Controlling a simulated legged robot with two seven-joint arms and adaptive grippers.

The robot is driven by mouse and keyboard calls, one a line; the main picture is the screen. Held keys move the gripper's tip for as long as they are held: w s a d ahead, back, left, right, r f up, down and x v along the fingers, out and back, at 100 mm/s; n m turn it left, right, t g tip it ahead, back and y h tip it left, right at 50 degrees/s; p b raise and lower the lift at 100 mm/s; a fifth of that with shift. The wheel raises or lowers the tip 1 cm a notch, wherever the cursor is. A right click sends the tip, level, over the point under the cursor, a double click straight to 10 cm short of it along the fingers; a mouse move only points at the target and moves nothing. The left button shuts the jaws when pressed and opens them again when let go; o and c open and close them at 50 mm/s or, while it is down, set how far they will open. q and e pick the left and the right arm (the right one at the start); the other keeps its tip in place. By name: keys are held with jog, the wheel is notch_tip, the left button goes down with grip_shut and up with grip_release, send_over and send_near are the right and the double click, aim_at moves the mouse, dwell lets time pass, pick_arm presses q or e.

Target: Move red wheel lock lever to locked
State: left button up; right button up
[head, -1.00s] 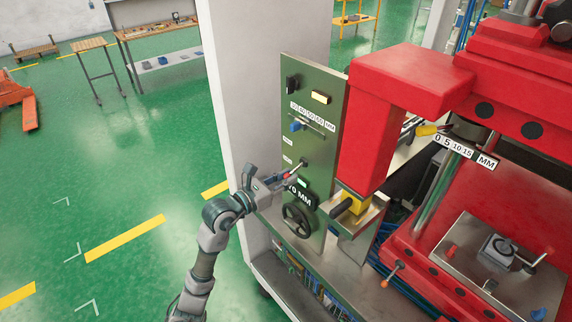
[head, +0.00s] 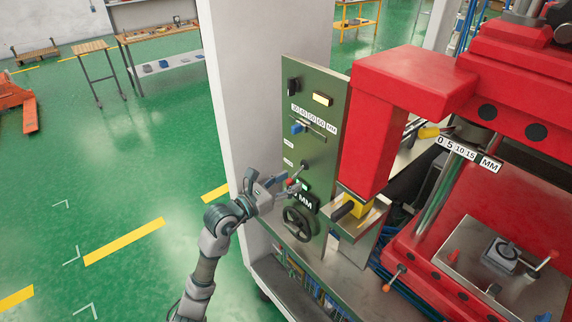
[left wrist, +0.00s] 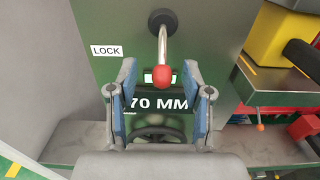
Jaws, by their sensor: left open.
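The red-knobbed lever (head: 297,174) is on the green panel (head: 312,128) above the black handwheel (head: 299,222). In the left wrist view the lever (left wrist: 162,45) hangs from its pivot, with its red knob (left wrist: 162,76) at the bottom. A LOCK label (left wrist: 107,51) is on the panel, left of the pivot. My left gripper (head: 279,185) is open at the panel. In the left wrist view its fingertips (left wrist: 158,78) stand on either side of the knob, with gaps showing. My right gripper is not in view.
A 70 MM display (left wrist: 158,104) is below the lever. A blue slider knob (head: 297,127), a black switch (head: 293,84) and a lit yellow lamp (head: 322,99) are higher on the panel. The red press (head: 400,90) stands right. A white pillar (head: 232,90) is behind my left arm.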

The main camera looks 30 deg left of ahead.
pick_arm(q)
jog(key=b+v, duration=0.1)
jog(key=v, duration=0.6)
dwell(0.4)
